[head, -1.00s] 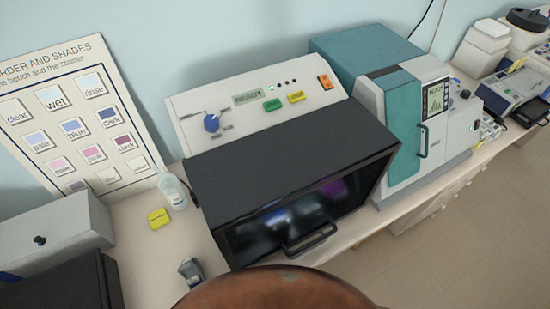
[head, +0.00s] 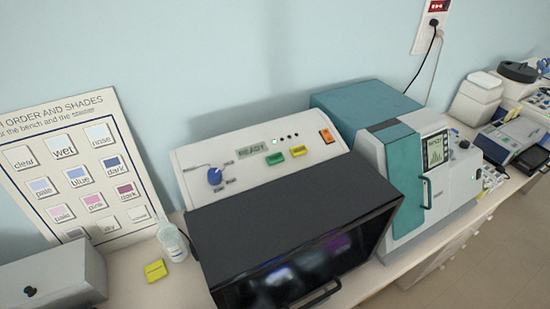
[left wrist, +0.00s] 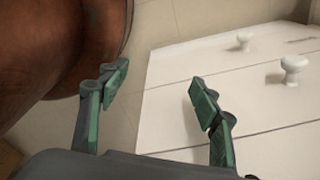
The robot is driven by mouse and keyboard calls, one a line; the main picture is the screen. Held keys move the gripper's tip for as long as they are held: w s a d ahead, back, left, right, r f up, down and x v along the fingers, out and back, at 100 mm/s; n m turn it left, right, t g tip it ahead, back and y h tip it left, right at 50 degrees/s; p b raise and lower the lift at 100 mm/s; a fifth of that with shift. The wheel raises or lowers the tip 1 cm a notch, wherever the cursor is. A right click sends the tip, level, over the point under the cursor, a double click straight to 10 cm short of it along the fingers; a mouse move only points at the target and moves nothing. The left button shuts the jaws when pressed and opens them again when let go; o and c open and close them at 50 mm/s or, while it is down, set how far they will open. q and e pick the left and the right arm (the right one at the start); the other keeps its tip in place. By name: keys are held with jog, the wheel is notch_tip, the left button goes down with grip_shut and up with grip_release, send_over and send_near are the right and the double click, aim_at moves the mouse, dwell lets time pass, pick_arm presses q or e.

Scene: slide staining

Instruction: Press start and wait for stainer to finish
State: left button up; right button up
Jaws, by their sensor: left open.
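The stainer (head: 290,220) stands on the bench with a black hood and a dark glass front; blue and purple shapes show dimly behind the glass. Its light panel behind the hood has a display (head: 252,146) that appears to read READY, with one small green light lit beside it. A green button (head: 275,158), a yellow button (head: 298,151), an orange switch (head: 327,135) and a blue knob (head: 214,175) sit on the panel. My left gripper (left wrist: 155,88) is open and empty in the left wrist view, above the floor beside white drawers. Neither gripper shows in the head view.
A teal and white machine (head: 405,165) with a screen stands right of the stainer. A clear bottle (head: 172,243) and a yellow block (head: 155,270) are at its left, before a shade chart (head: 75,170). White drawers (left wrist: 240,85) with round knobs are near my left gripper.

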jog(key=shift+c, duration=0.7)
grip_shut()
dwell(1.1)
